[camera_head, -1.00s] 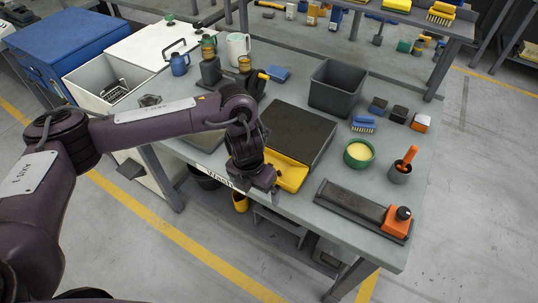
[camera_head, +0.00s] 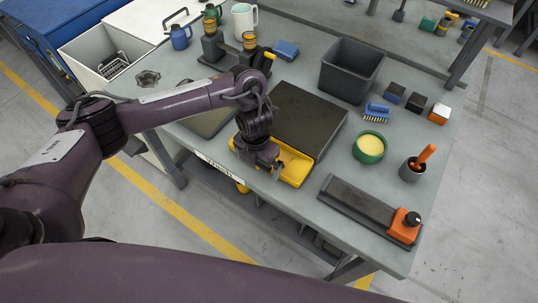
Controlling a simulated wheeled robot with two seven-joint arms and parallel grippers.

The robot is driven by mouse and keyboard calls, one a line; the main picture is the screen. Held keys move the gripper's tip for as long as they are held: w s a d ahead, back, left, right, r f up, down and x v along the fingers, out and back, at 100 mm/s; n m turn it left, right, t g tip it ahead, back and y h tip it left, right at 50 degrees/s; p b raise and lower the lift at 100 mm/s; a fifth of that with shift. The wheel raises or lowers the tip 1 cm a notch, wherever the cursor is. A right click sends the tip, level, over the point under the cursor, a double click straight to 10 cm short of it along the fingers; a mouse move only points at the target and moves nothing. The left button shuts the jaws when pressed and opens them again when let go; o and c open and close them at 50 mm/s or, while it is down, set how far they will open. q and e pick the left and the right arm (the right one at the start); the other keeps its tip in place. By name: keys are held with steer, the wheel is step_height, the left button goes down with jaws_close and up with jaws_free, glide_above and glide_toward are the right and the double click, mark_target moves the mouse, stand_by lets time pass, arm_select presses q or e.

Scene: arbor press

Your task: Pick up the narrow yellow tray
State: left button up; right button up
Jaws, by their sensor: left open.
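The narrow yellow tray (camera_head: 296,168) lies at the front edge of the grey workbench, against the near side of a dark flat plate (camera_head: 310,122). My left gripper (camera_head: 270,166) points down over the left and middle part of the tray and hides some of it. Its jaws are open, but the fingertips are hard to make out. I cannot tell whether they touch the tray. My right gripper is not in view.
Right of the tray stand a long dark block with an orange end (camera_head: 405,226), a green bowl (camera_head: 369,148) and a grey cup with an orange handle (camera_head: 412,169). A dark grey bin (camera_head: 351,72) stands behind. The workbench (camera_head: 340,160) has some bare surface between them.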

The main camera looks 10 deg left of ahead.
arm_select(q)
steer(key=shift+f, duration=0.85)
steer(key=c, duration=1.1)
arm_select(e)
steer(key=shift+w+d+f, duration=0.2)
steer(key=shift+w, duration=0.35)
arm_select(q)
steer(key=shift+r, duration=0.15)
